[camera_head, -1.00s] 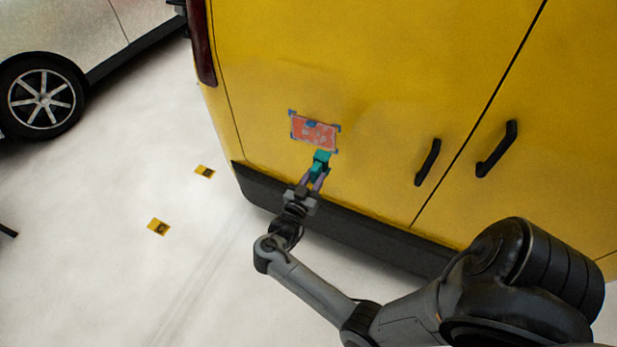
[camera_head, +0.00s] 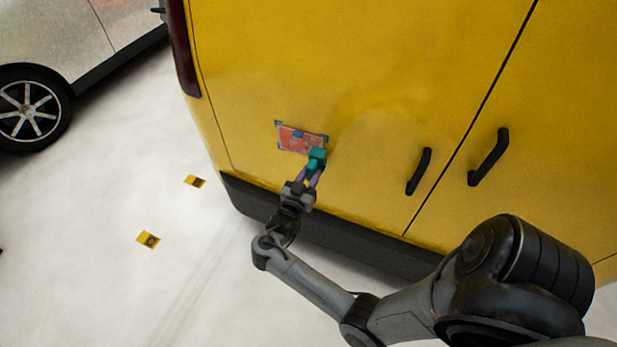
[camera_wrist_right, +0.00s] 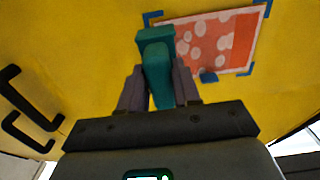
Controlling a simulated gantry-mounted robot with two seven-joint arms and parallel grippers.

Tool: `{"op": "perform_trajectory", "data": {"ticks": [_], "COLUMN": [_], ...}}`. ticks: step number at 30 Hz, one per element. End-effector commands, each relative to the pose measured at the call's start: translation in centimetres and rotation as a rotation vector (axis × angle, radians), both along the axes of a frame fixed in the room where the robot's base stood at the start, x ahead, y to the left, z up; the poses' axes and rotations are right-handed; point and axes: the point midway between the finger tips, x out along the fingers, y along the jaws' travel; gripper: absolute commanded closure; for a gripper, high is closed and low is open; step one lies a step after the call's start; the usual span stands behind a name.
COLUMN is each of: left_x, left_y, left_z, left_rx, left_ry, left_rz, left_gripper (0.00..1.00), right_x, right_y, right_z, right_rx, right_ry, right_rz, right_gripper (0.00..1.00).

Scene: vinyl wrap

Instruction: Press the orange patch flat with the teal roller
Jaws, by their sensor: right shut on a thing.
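The orange patch (camera_head: 295,141), with pale blotches and blue corner marks, is on the yellow van's rear door. It also shows in the right wrist view (camera_wrist_right: 233,45), where its blotches are pale and rounded. My right gripper (camera_head: 309,176) is shut on the teal roller (camera_head: 317,155). In the right wrist view the roller (camera_wrist_right: 157,60) stands up between the fingers (camera_wrist_right: 158,90), and its head overlaps the patch's edge. In the head view it is at the patch's lower right corner. I cannot tell whether it touches the surface. My left gripper is not in view.
The yellow van door (camera_head: 350,70) has two black handles, one (camera_head: 419,171) right of the patch and another (camera_head: 488,157) farther right. A black bumper (camera_head: 340,240) runs below. Yellow floor markers (camera_head: 148,239) lie on the open floor at left. A silver car (camera_head: 75,45) stands at upper left.

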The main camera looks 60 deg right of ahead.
Motion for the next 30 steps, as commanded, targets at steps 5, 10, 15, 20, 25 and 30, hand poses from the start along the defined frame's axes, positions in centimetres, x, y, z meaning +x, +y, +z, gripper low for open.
{"op": "perform_trajectory", "data": {"ticks": [5, 10, 15, 20, 25, 30], "left_x": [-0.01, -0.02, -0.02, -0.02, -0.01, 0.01], "left_y": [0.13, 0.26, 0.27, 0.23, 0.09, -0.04], "left_z": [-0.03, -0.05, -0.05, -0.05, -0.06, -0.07], "left_rx": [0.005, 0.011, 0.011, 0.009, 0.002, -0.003], "left_ry": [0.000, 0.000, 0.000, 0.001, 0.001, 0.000], "left_rz": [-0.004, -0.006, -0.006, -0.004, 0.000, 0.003], "left_gripper": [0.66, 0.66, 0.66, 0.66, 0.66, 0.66], "right_x": [0.00, 0.00, 0.00, 0.01, 0.04, 0.09], "right_y": [-0.04, -0.04, -0.05, -0.14, -0.40, -0.74], "right_z": [0.04, 0.04, 0.04, 0.04, 0.04, 0.04], "right_rx": [-0.001, -0.001, -0.001, -0.002, -0.002, -0.002], "right_ry": [0.000, 0.000, 0.000, 0.000, 0.000, 0.000], "right_rz": [0.000, 0.000, 0.000, 0.000, 0.000, 0.000], "right_gripper": [0.92, 0.92, 0.92, 0.92, 0.92, 0.92]}}
